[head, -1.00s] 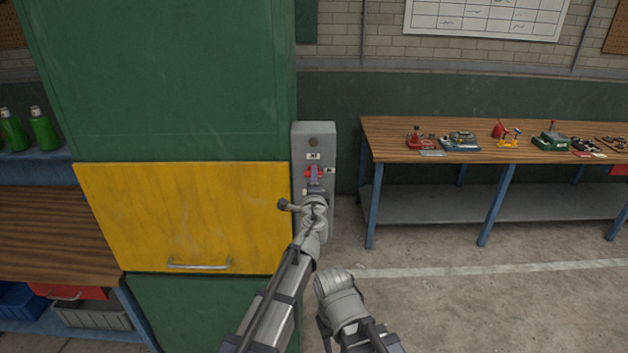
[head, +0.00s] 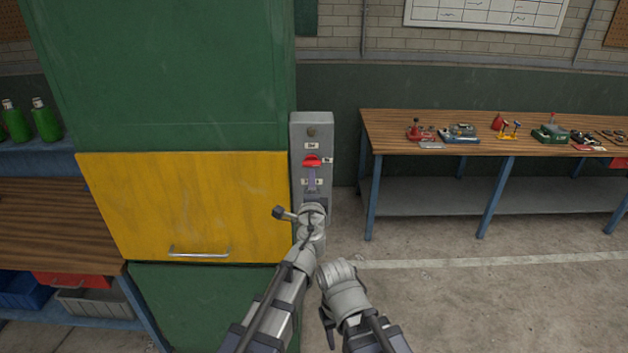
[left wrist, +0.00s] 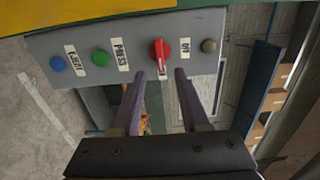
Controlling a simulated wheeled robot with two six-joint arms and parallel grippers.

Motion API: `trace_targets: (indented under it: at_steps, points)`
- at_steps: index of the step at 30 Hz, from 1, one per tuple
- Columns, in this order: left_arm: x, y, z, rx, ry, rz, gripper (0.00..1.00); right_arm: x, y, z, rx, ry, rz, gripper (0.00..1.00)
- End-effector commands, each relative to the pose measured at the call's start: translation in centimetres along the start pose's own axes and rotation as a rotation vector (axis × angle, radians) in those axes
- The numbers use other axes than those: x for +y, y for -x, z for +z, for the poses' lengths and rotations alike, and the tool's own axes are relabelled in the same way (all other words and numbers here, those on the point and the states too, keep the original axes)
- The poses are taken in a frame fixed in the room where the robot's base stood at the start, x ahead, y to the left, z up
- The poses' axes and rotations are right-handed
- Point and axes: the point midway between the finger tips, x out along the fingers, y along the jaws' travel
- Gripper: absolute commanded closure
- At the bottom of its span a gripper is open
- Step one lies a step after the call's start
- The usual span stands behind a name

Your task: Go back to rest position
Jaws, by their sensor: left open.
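My left gripper (head: 311,172) is in front of a grey control box (head: 311,132) on the side of the green cabinet. In the head view the red knob (head: 312,160) shows just above the fingertips. My right arm (head: 345,290) is folded low at the centre; its gripper cannot be made out.
The box also has a green button (left wrist: 100,58), a blue button (left wrist: 57,64) and a grey button (left wrist: 208,46). A yellow panel (head: 190,205) is left of the box. A workbench (head: 400,130) with tools stands at right. Open floor (head: 470,300) lies before it.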

Motion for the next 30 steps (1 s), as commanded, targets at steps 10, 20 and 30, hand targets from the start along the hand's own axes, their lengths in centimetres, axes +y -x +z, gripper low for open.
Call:
trace_targets:
  at_steps: [10,20,30]
  points:
    - [0.9,0.3,3.4,-0.096,0.092,0.035,0.55,0.0,0.0,0.0,0.0,0.0,0.0,0.5]
    - [12.7,9.2,18.7,-0.713,0.7,0.422,0.55,0.0,0.0,0.0,0.0,0.0,0.0,0.5]
    - [20.6,19.9,18.6,-1.043,1.078,0.869,0.55,0.0,0.0,0.0,0.0,0.0,0.0,0.5]
